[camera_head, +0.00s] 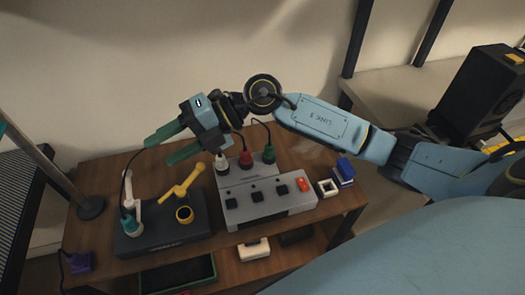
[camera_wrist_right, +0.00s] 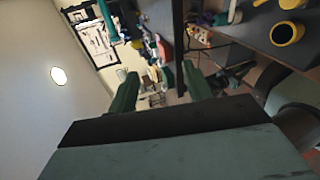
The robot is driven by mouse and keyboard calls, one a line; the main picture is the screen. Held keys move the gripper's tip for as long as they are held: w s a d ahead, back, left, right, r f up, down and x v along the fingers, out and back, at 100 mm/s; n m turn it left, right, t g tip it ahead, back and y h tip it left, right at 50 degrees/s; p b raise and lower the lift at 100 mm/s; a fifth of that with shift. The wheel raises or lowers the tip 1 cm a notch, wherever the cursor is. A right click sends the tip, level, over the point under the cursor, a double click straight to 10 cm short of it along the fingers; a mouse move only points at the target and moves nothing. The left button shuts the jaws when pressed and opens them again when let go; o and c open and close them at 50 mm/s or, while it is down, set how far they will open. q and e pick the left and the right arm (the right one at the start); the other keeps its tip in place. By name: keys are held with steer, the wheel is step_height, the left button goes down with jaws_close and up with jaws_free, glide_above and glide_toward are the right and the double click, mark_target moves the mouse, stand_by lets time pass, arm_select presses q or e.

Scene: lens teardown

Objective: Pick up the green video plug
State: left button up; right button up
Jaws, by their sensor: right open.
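A green plug (camera_head: 268,153) with a black cable stands upright at the back of a grey switch box (camera_head: 270,205) on the wooden table. A red plug (camera_head: 245,160) and a white plug (camera_head: 221,163) stand left of it. My right gripper (camera_head: 158,152) is open and empty, above and left of these plugs, with its fingers pointing left. Its open fingers also show in the right wrist view (camera_wrist_right: 160,68), with nothing between them. I cannot pick out the green plug in the wrist view. My left gripper is not in view.
A purple plug (camera_head: 80,262) lies at the left edge. A blue block (camera_head: 345,168) is right of the switch box. A lamp pole (camera_head: 60,175) stands at the left.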

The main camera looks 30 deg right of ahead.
steer(key=w+d+f+g+h, duration=0.1)
steer(key=w+d+f+h, duration=0.2)
steer(key=d+f+h, duration=0.45)
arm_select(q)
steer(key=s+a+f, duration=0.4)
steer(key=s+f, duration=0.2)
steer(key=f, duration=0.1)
arm_select(e)
steer(key=m+h, duration=0.2)
steer(key=h, duration=0.5)
glide_toward(270, 145)
steer(key=f+b, duration=0.1)
steer(key=f, duration=0.2)
steer(key=shift+w+d+f+g+b, duration=0.1)
steer(key=shift+d+f+g+b, duration=0.2)
steer(key=shift+g+b, duration=0.1)
steer(key=f, duration=0.1)
steer(key=f+b, duration=0.1)
steer(key=f, duration=0.2)
steer(key=shift+w+a+f, duration=0.25)
steer(key=shift+w+f, duration=0.05)
steer(key=shift+f, duration=0.65)
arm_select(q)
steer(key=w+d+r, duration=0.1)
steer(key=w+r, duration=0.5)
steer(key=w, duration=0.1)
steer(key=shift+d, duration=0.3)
arm_select(e)
jaws_close()
steer(key=shift+r, duration=0.1)
